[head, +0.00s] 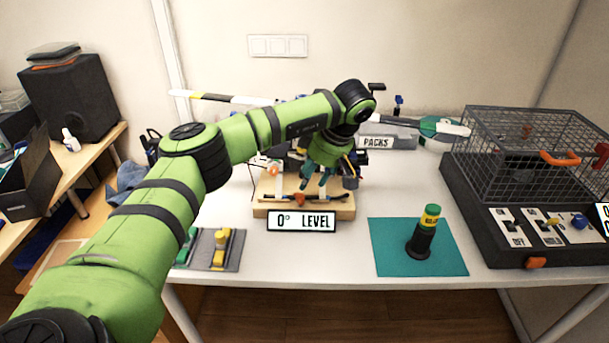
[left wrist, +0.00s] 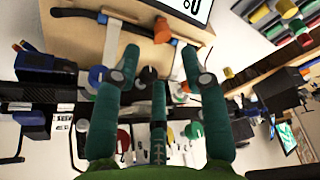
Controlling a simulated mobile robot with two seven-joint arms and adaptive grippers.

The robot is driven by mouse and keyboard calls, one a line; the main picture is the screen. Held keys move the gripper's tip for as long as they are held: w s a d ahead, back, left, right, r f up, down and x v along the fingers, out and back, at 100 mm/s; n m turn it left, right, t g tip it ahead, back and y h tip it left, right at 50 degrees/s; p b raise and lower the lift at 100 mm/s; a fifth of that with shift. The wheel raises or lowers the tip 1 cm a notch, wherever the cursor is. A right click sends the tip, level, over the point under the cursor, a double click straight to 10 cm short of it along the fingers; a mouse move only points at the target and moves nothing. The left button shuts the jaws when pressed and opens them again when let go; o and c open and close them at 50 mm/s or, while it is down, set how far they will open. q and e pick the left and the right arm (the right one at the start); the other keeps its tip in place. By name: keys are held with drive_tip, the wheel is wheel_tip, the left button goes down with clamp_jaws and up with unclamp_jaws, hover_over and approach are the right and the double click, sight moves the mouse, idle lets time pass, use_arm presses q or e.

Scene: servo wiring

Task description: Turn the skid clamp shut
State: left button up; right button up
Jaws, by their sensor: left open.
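The wooden block (head: 262,211) stands on the table with dark skid bars lying across its top. A small orange clamp (head: 299,200) sits at the block's front, by a skid bar. In the left wrist view the orange clamp (left wrist: 162,31) is beyond the fingertips, close to the bar. My left gripper (head: 317,180) is over the block, just behind and above the orange clamp. Its teal fingers are spread with a gap between them in the left wrist view (left wrist: 157,60), and they appear apart from the clamp. The arm hides part of the helicopter behind. My right gripper is not in view.
A "0° LEVEL" sign (head: 301,221) stands before the block. A teal mat (head: 385,250) with a black and yellow-green tool (head: 424,232) lies to the right. A wire cage (head: 535,145) and switch panel are at far right. A grey mat (head: 226,262) lies front left.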

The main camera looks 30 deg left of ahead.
sight(301, 195)
use_arm(q)
drive_tip(key=shift+s+p+x, duration=0.2)
drive_tip(key=shift+p+x, duration=0.1)
drive_tip(key=shift+x, duration=1.3)
drive_tip(key=shift+s+p+x, duration=0.15)
drive_tip(key=shift+p+x, duration=0.1)
drive_tip(key=shift+x, duration=1.4)
